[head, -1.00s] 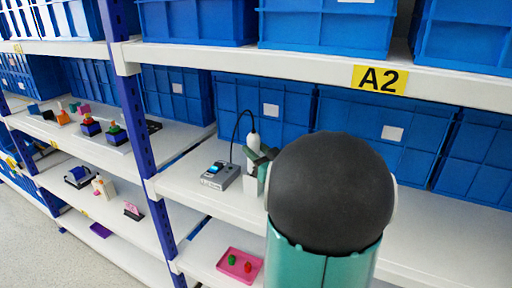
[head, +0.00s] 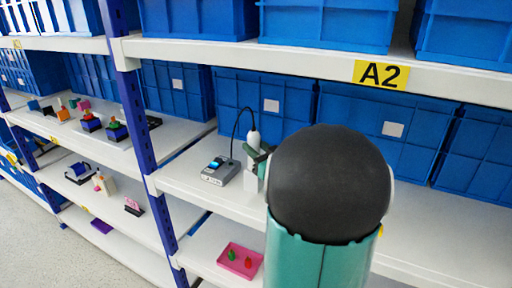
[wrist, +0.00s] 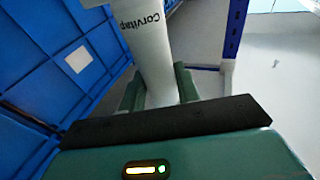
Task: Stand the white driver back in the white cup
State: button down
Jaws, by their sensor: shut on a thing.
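The white driver (head: 254,141) stands about upright on the middle shelf's left part, with a black cord looping from its top. My gripper (head: 262,157) is shut on it. In the wrist view the driver's lettered white body (wrist: 146,45) runs between the two green fingers (wrist: 158,90). The white cup (head: 250,178) is directly below the driver, beside a grey box. My arm hides part of the cup's right side. I cannot tell whether the driver's lower end is inside the cup.
The grey box (head: 220,174) with a blue-lit switch stands just left of the cup. Blue crates (head: 265,108) line the back of the shelf. A blue post (head: 140,130) rises on the left. A pink tray (head: 238,262) lies on the shelf below.

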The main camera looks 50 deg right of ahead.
jog(key=c, duration=0.9)
grip_release()
jog(key=shift+f, duration=0.1)
jog(key=shift+s, duration=0.1)
jog(key=v, duration=1.3)
jog(key=shift+s+a, duration=0.1)
jog(key=shift+s, duration=0.25)
jog(key=shift+w, duration=0.15)
